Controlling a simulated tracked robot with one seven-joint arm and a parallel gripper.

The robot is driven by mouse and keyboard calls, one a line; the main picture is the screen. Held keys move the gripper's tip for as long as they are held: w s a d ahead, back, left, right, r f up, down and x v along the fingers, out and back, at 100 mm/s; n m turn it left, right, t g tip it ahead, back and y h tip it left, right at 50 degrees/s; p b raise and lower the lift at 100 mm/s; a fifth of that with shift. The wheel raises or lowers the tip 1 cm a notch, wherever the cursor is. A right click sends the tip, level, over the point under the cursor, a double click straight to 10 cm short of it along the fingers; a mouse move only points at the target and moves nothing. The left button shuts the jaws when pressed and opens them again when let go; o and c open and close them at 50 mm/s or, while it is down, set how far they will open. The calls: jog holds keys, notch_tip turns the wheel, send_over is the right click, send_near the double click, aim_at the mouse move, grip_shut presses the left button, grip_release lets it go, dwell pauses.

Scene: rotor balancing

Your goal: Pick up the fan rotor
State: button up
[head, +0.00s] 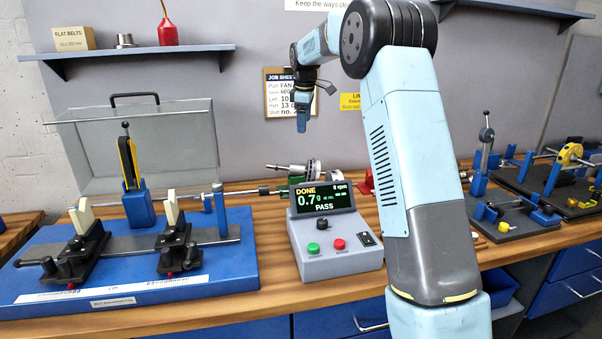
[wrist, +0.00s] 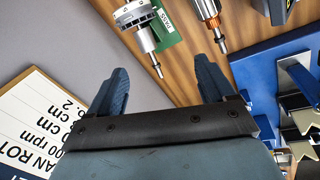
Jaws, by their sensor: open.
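My gripper (head: 301,127) is above the bench, in front of the job sheet, pointing down. In the wrist view my gripper (wrist: 160,65) is open and empty, its fingers apart from the rotor.
A copper-wound rotor (wrist: 208,12) lies beside the fan rotor. The display box (head: 334,238) reads DONE, 0.7 g, PASS, 0 rpm. A blue balancing stand (head: 230,270) with a raised clear cover (head: 190,140) is at left. More fixtures (head: 510,219) stand at right.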

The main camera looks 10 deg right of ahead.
jog(key=w+f+n, duration=0.2)
jog(key=w+f, duration=0.6)
send_over(300, 167)
jog(key=shift+g, duration=0.4)
notch_tip(300, 167, down, 8)
jog(key=shift+f, duration=0.1)
jog(key=shift+w+d+f, duration=0.15)
jog(key=shift+f, duration=0.7)
jog(key=shift+w+d+f, duration=0.1)
jog(key=shift+w+f, duration=0.1)
jog(key=shift+f, duration=0.65)
jog(key=shift+w+d+f, duration=0.15)
jog(key=shift+f, duration=0.7)
jog(key=shift+c, duration=0.5)
jog(key=shift+r, duration=0.15)
grip_shut()
jog(key=shift+r, duration=0.1)
notch_tip(300, 167, up, 10)
